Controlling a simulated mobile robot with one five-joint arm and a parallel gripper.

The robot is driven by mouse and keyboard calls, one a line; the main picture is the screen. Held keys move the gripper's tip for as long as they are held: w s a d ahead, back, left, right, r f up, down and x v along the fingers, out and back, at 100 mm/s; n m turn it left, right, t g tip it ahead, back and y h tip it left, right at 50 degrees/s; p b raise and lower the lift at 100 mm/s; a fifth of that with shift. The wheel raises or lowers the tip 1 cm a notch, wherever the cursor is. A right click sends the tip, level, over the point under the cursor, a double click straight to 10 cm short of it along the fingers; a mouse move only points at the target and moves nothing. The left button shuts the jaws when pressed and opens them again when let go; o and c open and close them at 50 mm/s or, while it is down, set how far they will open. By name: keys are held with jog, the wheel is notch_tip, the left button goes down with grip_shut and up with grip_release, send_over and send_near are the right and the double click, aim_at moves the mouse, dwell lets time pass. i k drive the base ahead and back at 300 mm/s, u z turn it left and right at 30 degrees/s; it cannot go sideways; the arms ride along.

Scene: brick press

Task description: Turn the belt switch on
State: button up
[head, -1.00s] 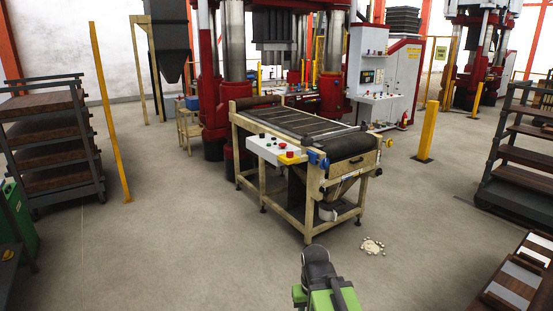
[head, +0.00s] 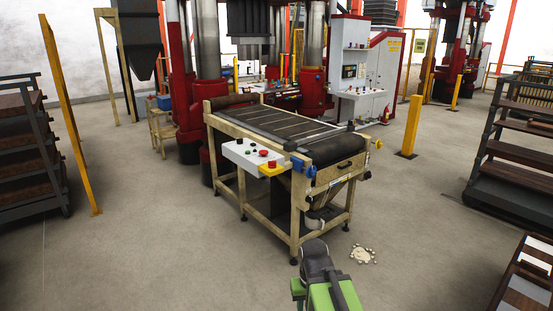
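The belt conveyor (head: 285,129) stands ahead in the middle of the head view, on a pale frame with a dark belt. A white control panel (head: 243,153) is fixed to its near left side. It carries small knobs or buttons, including a red one, and a red button on a yellow box (head: 271,168) sits at its right end. Which of them is the belt switch is too small to tell. My arm shows at the bottom centre, dark and green, well short of the panel. My gripper's fingers cannot be made out.
A red press (head: 190,80) stands behind the conveyor. Dark racks stand at left (head: 30,150) and right (head: 520,150). Yellow posts stand at left (head: 68,115) and right (head: 412,125). A small pale pile (head: 362,255) lies on the floor right of the conveyor. The floor in front is clear.

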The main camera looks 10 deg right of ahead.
aim_at(272, 164)
jog(key=u, duration=0.05)
jog(key=i, duration=0.2)
jog(key=u, duration=0.05)
jog(key=k, duration=0.6)
jog(key=z, duration=0.55)
jog(key=i, duration=1.85)
jog(key=u, duration=0.3)
jog(key=i, duration=0.85)
jog(key=u, duration=0.65)
